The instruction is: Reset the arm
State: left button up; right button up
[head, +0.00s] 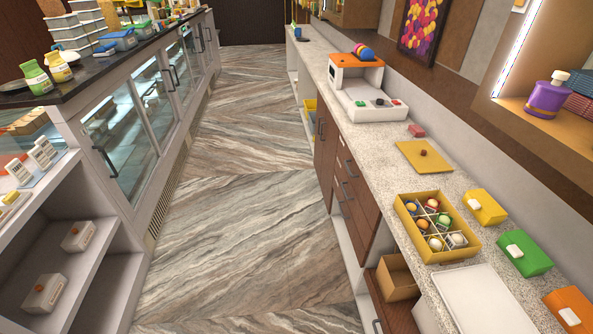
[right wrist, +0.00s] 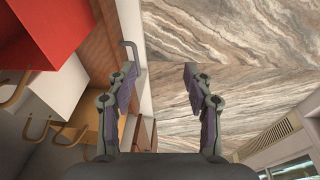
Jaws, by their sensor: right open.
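My right gripper (right wrist: 158,85) shows in the right wrist view. Its two fingers are apart and nothing is between them. It hangs over the wood-patterned floor (right wrist: 225,50), beside the cabinet fronts on the left of that view. No arm or gripper of mine shows in the head view. My left gripper is in neither view.
The right counter holds a yellow divided box (head: 437,258) with several sweets, a white tray (head: 478,300), a yellow board (head: 424,156) and a white machine (head: 368,88). A glass display counter (head: 127,117) stands left. The aisle floor (head: 243,200) is clear.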

jog(key=s+f+g, duration=0.1)
jog(key=s+f, duration=1.1)
jog(key=s, duration=0.4)
jog(key=shift+s+d+f, duration=0.2)
jog(key=shift+d+f, duration=0.15)
